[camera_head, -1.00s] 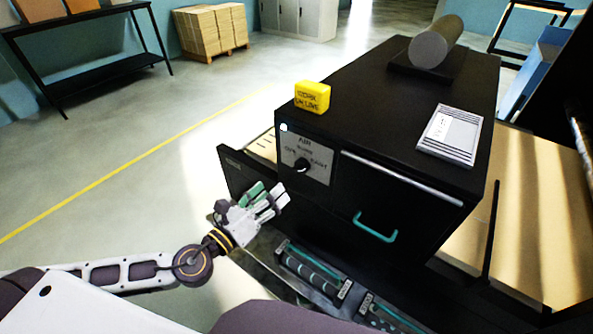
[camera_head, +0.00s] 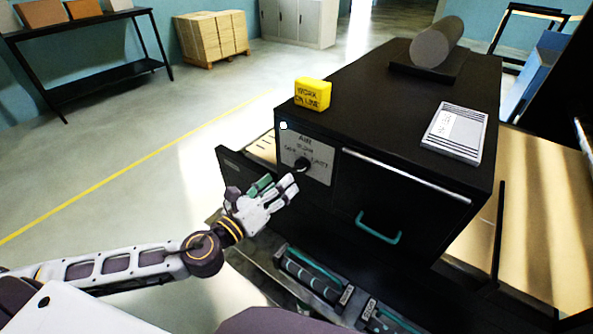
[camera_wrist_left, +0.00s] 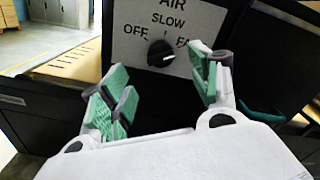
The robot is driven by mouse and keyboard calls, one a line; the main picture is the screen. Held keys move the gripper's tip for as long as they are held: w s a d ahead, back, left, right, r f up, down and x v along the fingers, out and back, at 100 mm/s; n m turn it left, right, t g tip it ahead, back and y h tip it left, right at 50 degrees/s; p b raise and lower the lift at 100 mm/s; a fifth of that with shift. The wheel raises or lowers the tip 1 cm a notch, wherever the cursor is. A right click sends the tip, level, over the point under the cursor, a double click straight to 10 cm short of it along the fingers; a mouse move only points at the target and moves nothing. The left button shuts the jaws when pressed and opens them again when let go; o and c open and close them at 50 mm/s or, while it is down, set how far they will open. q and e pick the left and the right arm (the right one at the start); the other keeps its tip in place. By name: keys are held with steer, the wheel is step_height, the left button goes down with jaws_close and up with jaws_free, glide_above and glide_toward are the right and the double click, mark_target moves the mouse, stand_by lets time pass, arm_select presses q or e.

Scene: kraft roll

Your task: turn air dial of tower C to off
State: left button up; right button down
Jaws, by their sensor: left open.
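The air dial (camera_head: 301,165) is a black round knob on a light grey plate (camera_head: 319,172) on the front of a black cabinet (camera_head: 365,105). In the left wrist view the dial (camera_wrist_left: 161,54) has OFF at its left, SLOW above and FAST, partly covered, at its right. Its white mark points right, toward FAST. My left gripper (camera_head: 281,184) is open and empty, just in front of and below the dial. In the left wrist view the green-padded fingers (camera_wrist_left: 158,76) stand apart, with the dial beyond the gap. No tower letter is legible. My right gripper is out of view.
A yellow "WORK ON LINE" block (camera_head: 312,93), a grey roll (camera_head: 436,42) and a white printed plate (camera_head: 455,133) are on the cabinet top. A drawer with a teal handle (camera_head: 379,228) is right of the dial. An open drawer-like front (camera_head: 245,173) projects at the left.

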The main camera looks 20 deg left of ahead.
mark_target(296, 169)
arm_select(q)
steer(key=shift+p+x, duration=0.3)
steer(key=shift+x, duration=1.1)
steer(key=shift+p+x, duration=0.6)
steer(key=shift+x, duration=0.95)
steer(key=shift+p+x, duration=0.35)
steer(key=shift+x, duration=0.8)
steer(key=shift+c, duration=0.3)
steer(key=shift+f, duration=0.1)
steer(key=c, duration=1)
